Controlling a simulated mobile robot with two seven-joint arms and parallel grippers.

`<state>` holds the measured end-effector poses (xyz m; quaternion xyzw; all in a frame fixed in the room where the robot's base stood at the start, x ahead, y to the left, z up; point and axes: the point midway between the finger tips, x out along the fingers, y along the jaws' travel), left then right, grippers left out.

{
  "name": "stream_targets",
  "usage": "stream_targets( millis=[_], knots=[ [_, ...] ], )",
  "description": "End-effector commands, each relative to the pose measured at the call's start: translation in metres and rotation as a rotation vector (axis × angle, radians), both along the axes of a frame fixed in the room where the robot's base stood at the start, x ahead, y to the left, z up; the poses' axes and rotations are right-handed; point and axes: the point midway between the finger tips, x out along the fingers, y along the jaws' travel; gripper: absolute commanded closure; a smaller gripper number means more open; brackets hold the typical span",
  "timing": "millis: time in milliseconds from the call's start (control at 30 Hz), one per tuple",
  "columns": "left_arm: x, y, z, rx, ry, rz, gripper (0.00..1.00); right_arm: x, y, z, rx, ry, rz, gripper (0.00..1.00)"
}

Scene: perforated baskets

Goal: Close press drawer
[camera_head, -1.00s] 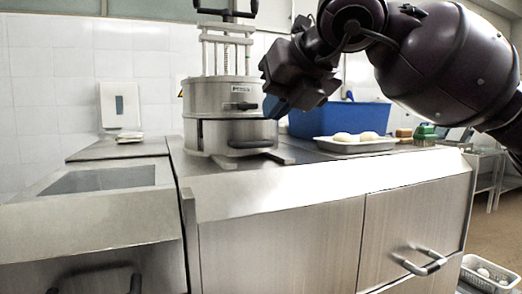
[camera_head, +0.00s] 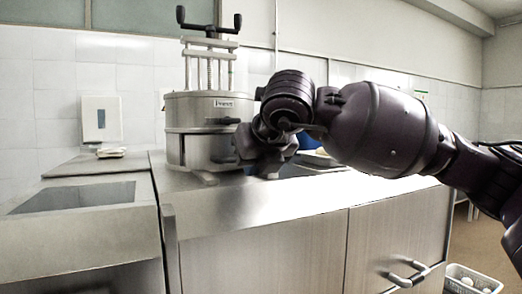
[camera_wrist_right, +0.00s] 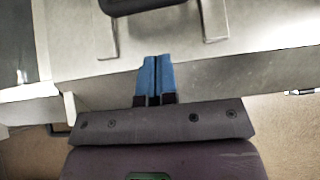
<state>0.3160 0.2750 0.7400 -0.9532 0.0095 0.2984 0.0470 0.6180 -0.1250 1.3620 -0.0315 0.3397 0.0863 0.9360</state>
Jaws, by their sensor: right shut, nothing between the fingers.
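The press (camera_head: 195,110) is a round steel machine on the metal counter, with a screw and a black crank on top. Its drawer (camera_head: 190,150) is the lower round section, under a dark seam. My right arm hides the drawer's front right side, so I cannot tell how far out it is. My right gripper (camera_head: 258,158) is beside the drawer's right side. In the right wrist view its blue fingers (camera_wrist_right: 156,80) are shut and empty over the counter, pointing toward a dark handle-like part (camera_wrist_right: 140,4) at the top edge, apart from it. My left gripper is out of view.
The steel counter (camera_head: 260,205) has cabinet doors below, one with a handle (camera_head: 408,275). A blue bin (camera_head: 308,141) stands behind my right arm, mostly hidden. A white basket (camera_head: 470,280) is on the floor at right.

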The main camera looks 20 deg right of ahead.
Motion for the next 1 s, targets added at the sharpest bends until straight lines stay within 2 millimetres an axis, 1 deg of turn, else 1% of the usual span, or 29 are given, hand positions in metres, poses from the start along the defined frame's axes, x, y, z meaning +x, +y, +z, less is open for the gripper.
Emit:
stream_targets(
  millis=[100, 300, 500, 833, 933, 1000],
  knots=[
    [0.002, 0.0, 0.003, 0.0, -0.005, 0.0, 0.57, 0.016, 0.003, 0.003, 0.002, -0.001, -0.001, 1.0],
    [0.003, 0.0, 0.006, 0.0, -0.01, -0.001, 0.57, 0.034, 0.006, 0.006, 0.002, -0.002, -0.001, 1.0],
    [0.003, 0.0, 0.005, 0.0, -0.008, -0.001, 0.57, 0.04, 0.007, 0.007, 0.001, 0.0, -0.001, 1.0],
    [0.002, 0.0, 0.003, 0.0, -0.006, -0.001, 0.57, 0.041, 0.008, 0.006, 0.001, 0.0, -0.001, 1.0],
    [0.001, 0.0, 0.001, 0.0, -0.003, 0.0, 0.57, 0.05, 0.009, 0.006, 0.003, 0.001, -0.001, 1.0],
    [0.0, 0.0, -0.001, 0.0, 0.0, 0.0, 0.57, 0.059, 0.012, 0.005, 0.003, 0.003, 0.0, 1.0]
  ],
)
